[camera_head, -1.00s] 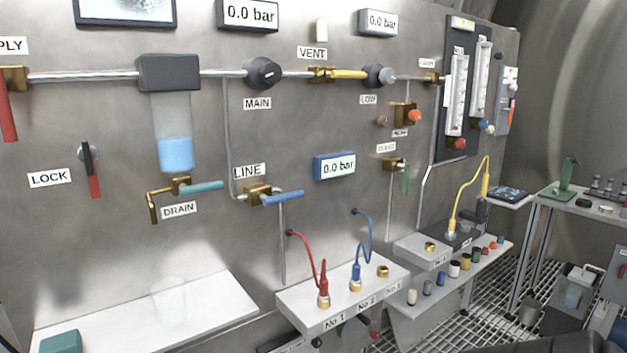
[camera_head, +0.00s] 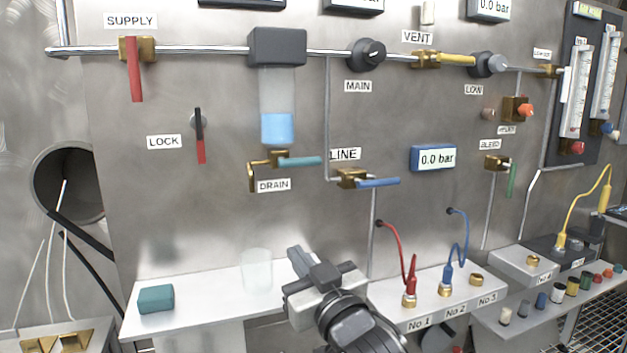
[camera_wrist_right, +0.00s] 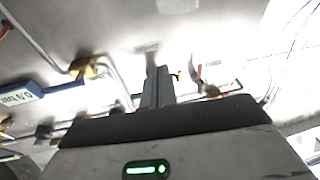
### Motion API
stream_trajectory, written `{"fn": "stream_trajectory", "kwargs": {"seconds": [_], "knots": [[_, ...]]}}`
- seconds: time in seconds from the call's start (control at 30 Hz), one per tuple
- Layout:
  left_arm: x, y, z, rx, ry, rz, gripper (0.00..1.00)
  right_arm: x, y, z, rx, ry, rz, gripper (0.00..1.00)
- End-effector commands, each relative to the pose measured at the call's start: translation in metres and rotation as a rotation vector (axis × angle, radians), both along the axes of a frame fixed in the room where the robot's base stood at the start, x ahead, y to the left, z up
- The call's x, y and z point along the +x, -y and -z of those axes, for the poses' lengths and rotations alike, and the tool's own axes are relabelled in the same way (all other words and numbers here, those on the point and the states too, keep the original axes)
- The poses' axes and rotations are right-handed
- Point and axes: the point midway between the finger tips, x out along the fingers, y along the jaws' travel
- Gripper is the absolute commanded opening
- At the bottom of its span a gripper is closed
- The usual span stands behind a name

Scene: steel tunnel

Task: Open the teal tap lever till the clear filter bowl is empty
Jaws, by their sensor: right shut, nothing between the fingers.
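The clear filter bowl (camera_head: 277,92) hangs under a dark grey head on the pipe and holds blue liquid (camera_head: 277,128) in its lower part. The teal tap lever (camera_head: 300,161) points right, sideways on the brass drain tap (camera_head: 266,160) above the DRAIN label. My right gripper (camera_head: 297,257) is shut and empty, low in front of the shelf, right of the cup and below the lever, apart from both. The right wrist view shows its fingers (camera_wrist_right: 158,88) together. My left gripper is not in view.
A teal block (camera_head: 156,298) lies on the shelf's left. The blue LINE lever (camera_head: 379,182) is right of the drain tap. Red and blue hoses rise from a white ledge (camera_head: 440,318) at right. The red LOCK lever (camera_head: 201,151) is left of the bowl.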

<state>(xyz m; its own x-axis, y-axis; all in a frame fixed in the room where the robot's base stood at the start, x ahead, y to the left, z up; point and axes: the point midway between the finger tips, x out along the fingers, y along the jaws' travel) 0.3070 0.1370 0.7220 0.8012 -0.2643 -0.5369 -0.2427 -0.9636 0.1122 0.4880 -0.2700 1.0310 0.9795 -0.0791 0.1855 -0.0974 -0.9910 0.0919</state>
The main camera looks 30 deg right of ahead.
Motion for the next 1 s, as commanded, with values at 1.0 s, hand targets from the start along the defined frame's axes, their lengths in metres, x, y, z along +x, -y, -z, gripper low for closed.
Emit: {"fn": "stream_trajectory", "kwargs": {"seconds": [1.0], "knots": [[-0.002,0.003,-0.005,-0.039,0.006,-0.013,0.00,0.016,0.055,-0.160,0.031,0.357,0.123,0.00]]}}
